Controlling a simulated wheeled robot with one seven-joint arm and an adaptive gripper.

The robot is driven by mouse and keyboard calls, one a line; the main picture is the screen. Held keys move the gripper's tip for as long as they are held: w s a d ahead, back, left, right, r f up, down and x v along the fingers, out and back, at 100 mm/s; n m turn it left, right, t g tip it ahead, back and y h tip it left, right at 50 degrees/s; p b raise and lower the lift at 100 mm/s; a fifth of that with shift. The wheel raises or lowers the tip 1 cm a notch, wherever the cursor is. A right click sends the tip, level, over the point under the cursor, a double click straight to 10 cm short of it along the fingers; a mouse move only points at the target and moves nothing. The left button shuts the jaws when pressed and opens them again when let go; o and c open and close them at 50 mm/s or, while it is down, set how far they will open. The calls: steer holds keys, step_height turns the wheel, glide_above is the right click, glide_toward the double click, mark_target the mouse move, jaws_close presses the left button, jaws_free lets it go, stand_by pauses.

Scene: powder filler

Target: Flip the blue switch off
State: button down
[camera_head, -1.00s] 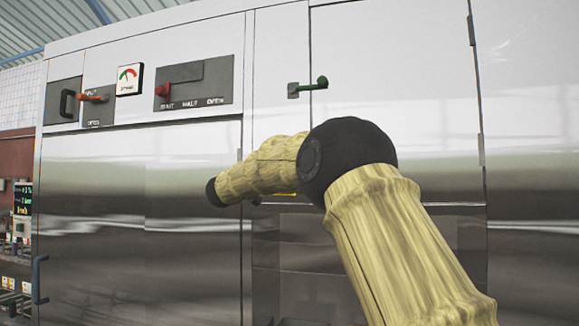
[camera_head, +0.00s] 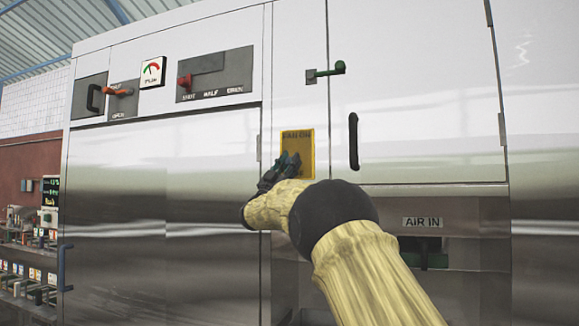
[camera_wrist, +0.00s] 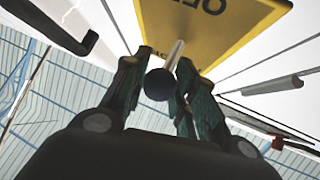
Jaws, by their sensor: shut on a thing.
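A yellow plate (camera_head: 308,152) with dark lettering is on the silver cabinet front in the head view. In the wrist view the yellow plate (camera_wrist: 205,30) fills the top, with "OFF" lettering partly in view. A switch with a pale stem and a dark round knob (camera_wrist: 159,85) sticks out from it; its colour looks nearly black here. My gripper (camera_wrist: 164,72) has its fingers on either side of the switch, shut on it. In the head view my gripper (camera_head: 288,162) is at the plate's lower left and hides the switch.
A red lever (camera_head: 186,82), an orange handle (camera_head: 117,91) and a round gauge (camera_head: 153,71) are at the upper left. A recess labelled "AIR IN" (camera_head: 422,222) is at the lower right.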

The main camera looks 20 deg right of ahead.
steer(key=shift+f, duration=0.2)
steer(key=c, duration=1.1)
jaws_free()
steer(key=shift+r, duration=0.1)
steer(key=v, duration=1.2)
